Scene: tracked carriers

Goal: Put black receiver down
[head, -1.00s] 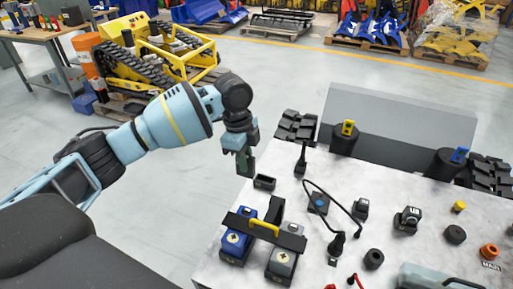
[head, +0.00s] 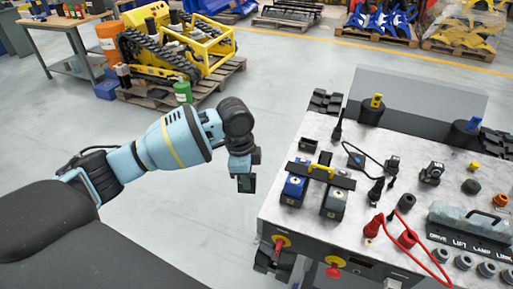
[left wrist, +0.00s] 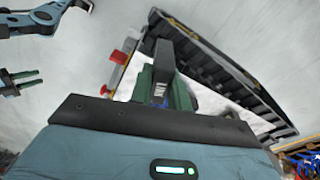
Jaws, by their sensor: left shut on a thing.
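My left gripper (head: 246,183) hangs fingers-down over the floor, left of the table. It is shut on the black receiver, a small dark block; in the head view the fingers mostly hide it. In the left wrist view the receiver (left wrist: 160,50) shows as a dark block between the green fingers (left wrist: 163,90), with the table beyond. My right gripper (left wrist: 24,78) shows at the left edge of the left wrist view, its two green fingers apart with nothing between them.
Open floor lies left; a yellow tracked machine (head: 165,50) stands behind.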

